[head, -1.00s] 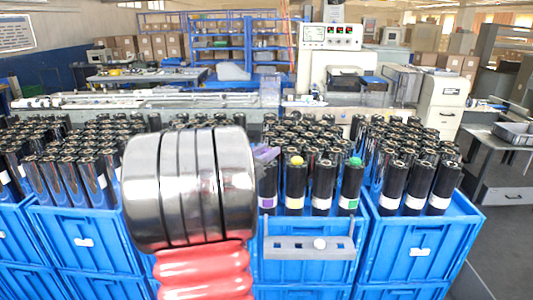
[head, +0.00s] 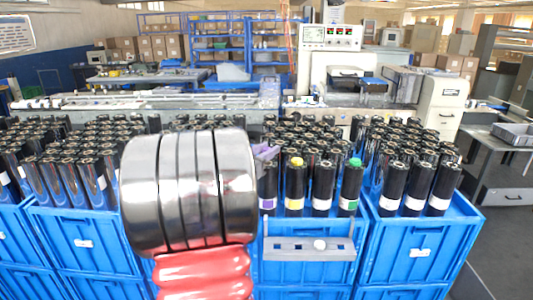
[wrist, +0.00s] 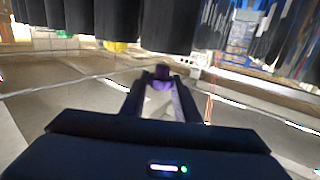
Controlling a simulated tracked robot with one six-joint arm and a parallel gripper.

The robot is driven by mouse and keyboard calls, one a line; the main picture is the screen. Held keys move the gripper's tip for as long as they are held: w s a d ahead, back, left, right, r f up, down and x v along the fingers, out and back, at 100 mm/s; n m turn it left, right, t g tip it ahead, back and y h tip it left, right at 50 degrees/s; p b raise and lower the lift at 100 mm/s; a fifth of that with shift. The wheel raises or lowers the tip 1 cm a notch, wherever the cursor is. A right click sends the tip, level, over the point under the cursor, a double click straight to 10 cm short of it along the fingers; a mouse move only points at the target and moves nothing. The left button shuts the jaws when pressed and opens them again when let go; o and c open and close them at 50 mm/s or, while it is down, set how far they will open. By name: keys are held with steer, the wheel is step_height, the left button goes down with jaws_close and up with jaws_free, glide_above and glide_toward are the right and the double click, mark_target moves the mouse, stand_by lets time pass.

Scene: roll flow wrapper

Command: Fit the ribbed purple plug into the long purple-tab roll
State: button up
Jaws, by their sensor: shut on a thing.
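The ribbed purple plug (wrist: 162,72) is between the two dark fingertips of my gripper (wrist: 162,84), which is shut on it. In the head view, the purple plug and fingertips (head: 265,152) show just right of my arm, over the top of the purple-tab roll (head: 268,186). That roll is a black upright tube with a purple tab low on its front, in the front row of a blue crate. Its top end is partly hidden by the gripper. I cannot tell whether the plug touches the roll.
Beside it stand a yellow-tab roll with a yellow plug (head: 296,162), a pale-tab roll (head: 323,188) and a green-tab roll with a green plug (head: 355,162). A grey holder (head: 290,248) with a white knob is on the front of the blue crate. Other crates hold many black rolls.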

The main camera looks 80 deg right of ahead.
steer(key=shift+r, duration=0.4)
stand_by(0.7)
steer(key=o, duration=0.7)
steer(key=shift+v, duration=5.55)
steer(key=shift+w, duration=0.1)
